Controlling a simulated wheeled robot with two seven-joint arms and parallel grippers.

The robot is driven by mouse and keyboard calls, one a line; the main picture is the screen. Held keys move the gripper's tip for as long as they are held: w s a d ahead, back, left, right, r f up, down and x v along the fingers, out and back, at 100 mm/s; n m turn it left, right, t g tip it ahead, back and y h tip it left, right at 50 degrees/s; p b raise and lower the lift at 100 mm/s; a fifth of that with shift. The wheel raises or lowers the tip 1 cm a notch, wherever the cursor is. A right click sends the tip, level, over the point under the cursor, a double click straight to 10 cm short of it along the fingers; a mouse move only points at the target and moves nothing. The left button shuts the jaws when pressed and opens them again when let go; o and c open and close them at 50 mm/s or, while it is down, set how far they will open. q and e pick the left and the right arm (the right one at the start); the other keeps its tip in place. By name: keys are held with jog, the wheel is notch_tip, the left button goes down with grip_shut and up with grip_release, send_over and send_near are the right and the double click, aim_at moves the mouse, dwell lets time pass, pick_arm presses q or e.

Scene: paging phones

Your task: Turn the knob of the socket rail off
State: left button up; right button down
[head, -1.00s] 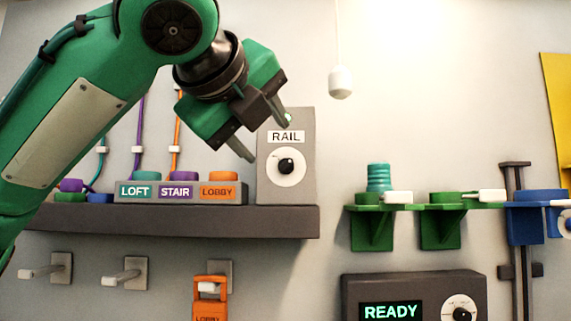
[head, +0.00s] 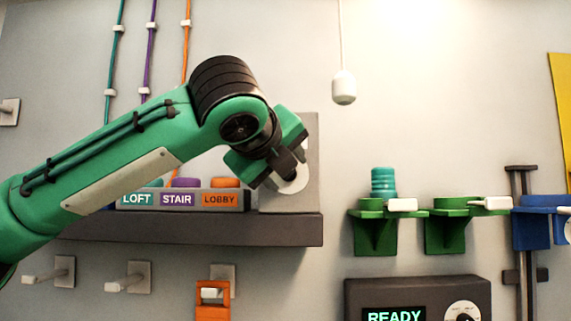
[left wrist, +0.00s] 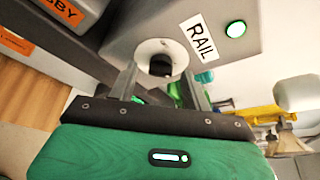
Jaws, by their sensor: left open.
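The socket rail's grey box, labelled RAIL, stands at the right end of the dark shelf; its side and edge show in the head view (head: 310,140). In the left wrist view the box (left wrist: 185,12) has a lit green lamp (left wrist: 236,28) beside its label. Its white dial (head: 298,184) is partly covered by my gripper in the head view. The black knob (left wrist: 161,66) shows on the dial in the left wrist view. My left gripper (left wrist: 161,84) is open, with a finger on either side of the knob; contact cannot be told. My right gripper is out of view.
The LOFT, STAIR and LOBBY sockets (head: 180,199) sit left of the box on the dark shelf (head: 190,228). A white pull-cord handle (head: 344,87) hangs to the right. Green brackets (head: 375,230) and a READY box (head: 418,293) are lower right.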

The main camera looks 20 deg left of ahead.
pick_arm(q)
jog(key=shift+w+f, duration=0.15)
jog(key=shift+w, duration=0.3)
jog(key=shift+c, duration=0.2)
jog(key=c, duration=1)
jog(key=shift+o, duration=0.2)
